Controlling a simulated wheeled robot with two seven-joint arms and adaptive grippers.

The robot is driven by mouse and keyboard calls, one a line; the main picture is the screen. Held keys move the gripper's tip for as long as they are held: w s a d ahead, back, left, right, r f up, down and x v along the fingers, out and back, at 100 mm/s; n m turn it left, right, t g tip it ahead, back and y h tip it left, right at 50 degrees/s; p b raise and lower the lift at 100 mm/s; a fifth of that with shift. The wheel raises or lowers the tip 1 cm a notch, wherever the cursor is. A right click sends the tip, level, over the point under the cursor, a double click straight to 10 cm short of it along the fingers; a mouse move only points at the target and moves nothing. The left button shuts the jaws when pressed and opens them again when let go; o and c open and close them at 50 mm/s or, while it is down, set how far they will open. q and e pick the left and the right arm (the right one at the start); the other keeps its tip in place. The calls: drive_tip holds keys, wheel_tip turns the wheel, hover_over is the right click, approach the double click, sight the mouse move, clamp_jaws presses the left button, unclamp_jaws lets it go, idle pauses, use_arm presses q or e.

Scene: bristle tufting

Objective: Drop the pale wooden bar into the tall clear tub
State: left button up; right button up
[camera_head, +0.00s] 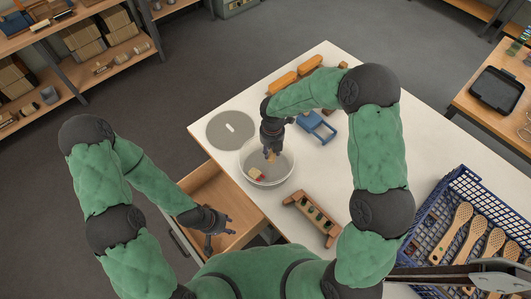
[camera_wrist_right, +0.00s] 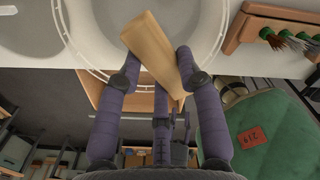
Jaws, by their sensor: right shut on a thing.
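The tall clear tub (camera_head: 243,168) stands on the white table near its front-left edge, and its rim also shows in the right wrist view (camera_wrist_right: 88,62). My right gripper (camera_head: 271,150) points down over the tub's opening. It is shut on the pale wooden bar (camera_wrist_right: 150,48), which sits tilted between the fingers; the bar's lower end shows small in the head view (camera_head: 271,157). A small piece with red and pale parts (camera_head: 256,175) lies inside the tub. My left gripper (camera_head: 214,226) hangs over the open drawer, fingers apart and empty.
A grey disc (camera_head: 221,141) lies left of the tub. A blue holder (camera_head: 318,128) and orange pieces (camera_head: 284,82) lie behind it. A wooden rack (camera_head: 313,217) stands in front right. A blue crate (camera_head: 433,207) of wooden brushes is at right. The wooden drawer (camera_head: 208,188) is open.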

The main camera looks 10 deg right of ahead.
use_arm(q)
drive_tip(key=f+b, duration=0.2)
drive_tip(key=w+f+b, duration=0.1)
drive_tip(key=f+b, duration=0.2)
use_arm(e)
wheel_tip(320, 180, down, 6)
drive_tip(key=w+n, duration=0.1)
drive_tip(key=shift+a+n, duration=0.25)
drive_tip(key=shift+n, duration=0.15)
drive_tip(key=shift+r, duration=0.1)
drive_tip(key=o, duration=1.1)
wheel_tip(320, 180, up, 12)
use_arm(q)
drive_tip(key=shift+s, duration=0.1)
